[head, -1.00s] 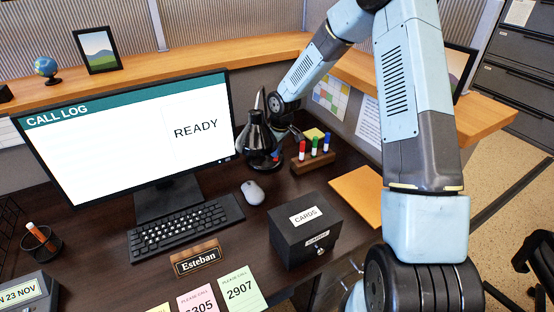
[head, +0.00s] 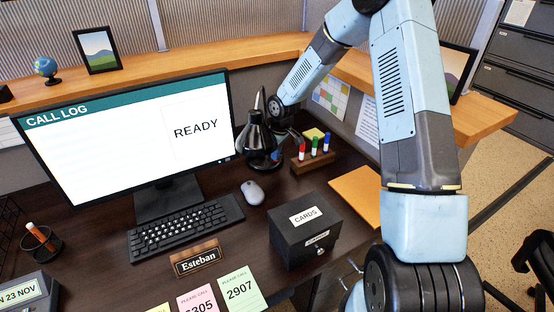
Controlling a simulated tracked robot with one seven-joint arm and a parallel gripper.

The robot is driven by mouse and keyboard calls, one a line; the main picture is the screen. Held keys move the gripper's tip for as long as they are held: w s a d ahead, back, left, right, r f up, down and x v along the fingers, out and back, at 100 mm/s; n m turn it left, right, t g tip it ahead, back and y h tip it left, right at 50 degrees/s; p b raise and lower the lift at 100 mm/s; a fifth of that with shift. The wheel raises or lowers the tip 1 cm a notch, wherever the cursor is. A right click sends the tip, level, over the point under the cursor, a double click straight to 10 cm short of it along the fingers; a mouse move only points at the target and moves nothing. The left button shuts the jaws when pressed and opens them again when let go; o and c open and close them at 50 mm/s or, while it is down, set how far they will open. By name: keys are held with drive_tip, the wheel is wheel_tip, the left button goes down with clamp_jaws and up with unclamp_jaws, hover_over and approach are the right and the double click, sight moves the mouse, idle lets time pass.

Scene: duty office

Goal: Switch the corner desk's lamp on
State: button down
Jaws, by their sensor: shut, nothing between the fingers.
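The black desk lamp (head: 257,137) stands on the dark corner desk (head: 215,275), right of the monitor, with its cone shade in front of its stem. I see no glow from it. My arm reaches down from above to the lamp's right side. My gripper (head: 284,127) is shut and empty, close behind and right of the shade. Its fingertips are small and partly hidden, so I cannot tell whether they touch the lamp. The lamp's switch is not clear to me.
The monitor (head: 130,130) stands left of the lamp. A marker holder (head: 312,162) with several pens is close on the right. A mouse (head: 252,192), keyboard (head: 185,228) and black card box (head: 305,232) lie nearer. A wooden ledge (head: 215,57) runs behind.

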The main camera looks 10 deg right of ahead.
drive_tip(key=shift+f, duration=0.15)
wheel_tip(320, 180, up, 7)
idle(1.1)
drive_tip(key=shift+d, duration=0.1)
